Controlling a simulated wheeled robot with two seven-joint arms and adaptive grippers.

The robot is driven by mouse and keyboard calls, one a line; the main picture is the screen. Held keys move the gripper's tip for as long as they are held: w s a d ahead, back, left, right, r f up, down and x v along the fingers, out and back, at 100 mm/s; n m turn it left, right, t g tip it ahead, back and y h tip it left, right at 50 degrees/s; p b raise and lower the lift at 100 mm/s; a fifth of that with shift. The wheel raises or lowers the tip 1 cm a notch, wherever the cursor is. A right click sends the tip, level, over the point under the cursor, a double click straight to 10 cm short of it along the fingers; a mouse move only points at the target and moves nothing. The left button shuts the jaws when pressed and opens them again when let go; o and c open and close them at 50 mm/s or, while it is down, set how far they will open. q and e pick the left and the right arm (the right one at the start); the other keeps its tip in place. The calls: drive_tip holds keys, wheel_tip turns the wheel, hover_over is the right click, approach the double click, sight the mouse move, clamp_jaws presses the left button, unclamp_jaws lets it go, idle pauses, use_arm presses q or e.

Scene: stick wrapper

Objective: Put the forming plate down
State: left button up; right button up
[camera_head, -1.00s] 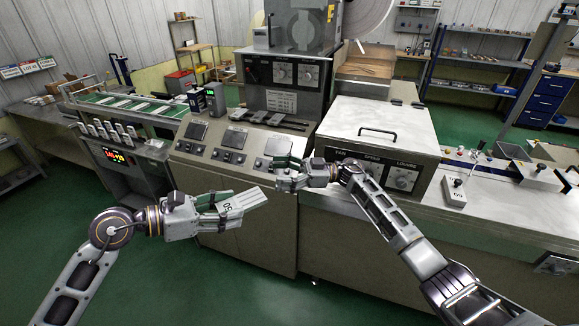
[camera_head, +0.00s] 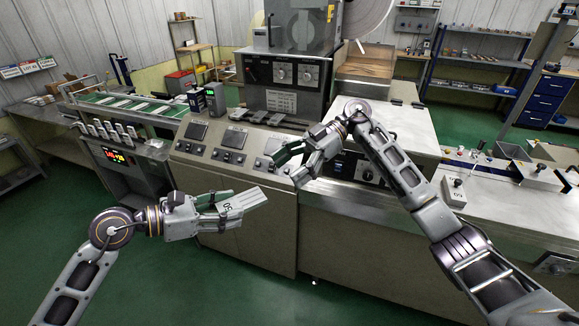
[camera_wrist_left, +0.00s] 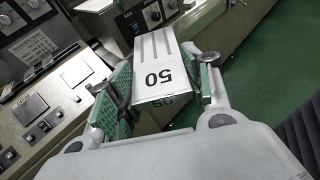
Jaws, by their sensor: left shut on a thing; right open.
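The forming plate (camera_head: 244,203) is a pale grooved block marked 50. My left gripper (camera_head: 222,207) is shut on it and holds it in the air in front of the machine's cabinet. In the left wrist view the plate (camera_wrist_left: 158,70) sits between the green-padded fingers of the left gripper (camera_wrist_left: 165,95), grooves facing up, its far end pointing away. My right gripper (camera_head: 286,163) is open and empty, to the upper right of the plate, near the right end of the sloped control panel.
Small boxes (camera_head: 205,99) stand on top at the left. A similar numbered block (camera_head: 454,192) sits on the right counter (camera_head: 480,215). A lidded box machine (camera_head: 408,125) stands behind my right arm.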

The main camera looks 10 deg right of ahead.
sight(246, 199)
drive_tip(key=shift+a, duration=0.1)
drive_tip(key=shift+x, duration=5.9)
drive_tip(key=c, duration=1.1)
use_arm(q)
drive_tip(key=o, duration=1.2)
use_arm(e)
drive_tip(key=shift+c, duration=0.9)
use_arm(q)
drive_tip(key=shift+a, duration=0.2)
drive_tip(key=v, duration=1.1)
drive_tip(key=shift+s+a+r, duration=0.15)
drive_tip(key=shift+a, duration=0.1)
